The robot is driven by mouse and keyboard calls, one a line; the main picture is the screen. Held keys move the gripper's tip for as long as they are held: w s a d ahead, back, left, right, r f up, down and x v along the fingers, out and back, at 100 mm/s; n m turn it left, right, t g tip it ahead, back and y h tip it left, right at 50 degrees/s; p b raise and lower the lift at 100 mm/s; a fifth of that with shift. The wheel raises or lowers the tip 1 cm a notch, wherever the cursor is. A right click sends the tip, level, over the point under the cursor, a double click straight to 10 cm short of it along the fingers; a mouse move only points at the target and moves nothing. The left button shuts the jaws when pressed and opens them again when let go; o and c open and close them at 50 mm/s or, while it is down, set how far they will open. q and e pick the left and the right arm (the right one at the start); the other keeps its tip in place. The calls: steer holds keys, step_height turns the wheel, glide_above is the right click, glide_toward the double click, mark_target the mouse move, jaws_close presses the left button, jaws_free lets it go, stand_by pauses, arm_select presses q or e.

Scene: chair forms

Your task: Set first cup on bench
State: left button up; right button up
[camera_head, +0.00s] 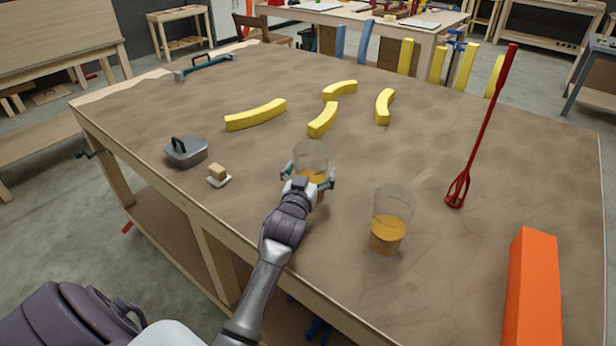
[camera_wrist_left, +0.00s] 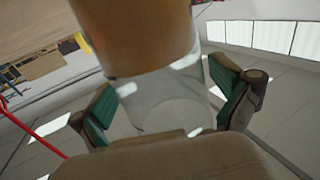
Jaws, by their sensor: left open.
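My left gripper (camera_head: 310,174) is open, with its fingers on either side of a clear cup (camera_head: 311,156) holding amber contents in its lower part. The cup stands upright at the near side of the bench (camera_head: 440,290); the gripper partly hides its base. In the left wrist view the same cup (camera_wrist_left: 165,45) appears inverted between the green-padded fingers (camera_wrist_left: 168,104). I cannot tell whether either finger touches it. A second clear cup (camera_head: 390,217) with amber contents stands upright on the bench to the right. My right gripper is not in view.
Yellow curved pieces (camera_head: 256,114) lie behind. A red whisk-like tool (camera_head: 484,125) and an orange block (camera_head: 533,290) are at right.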

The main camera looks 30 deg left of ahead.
arm_select(q)
steer(key=b+v, duration=0.1)
steer(key=v, duration=0.9)
steer(key=shift+s+d, duration=0.1)
steer(key=shift+s, duration=0.2)
steer(key=shift+s+d+b, duration=0.2)
steer(key=shift+s+b, duration=0.1)
steer(key=shift+s, duration=0.35)
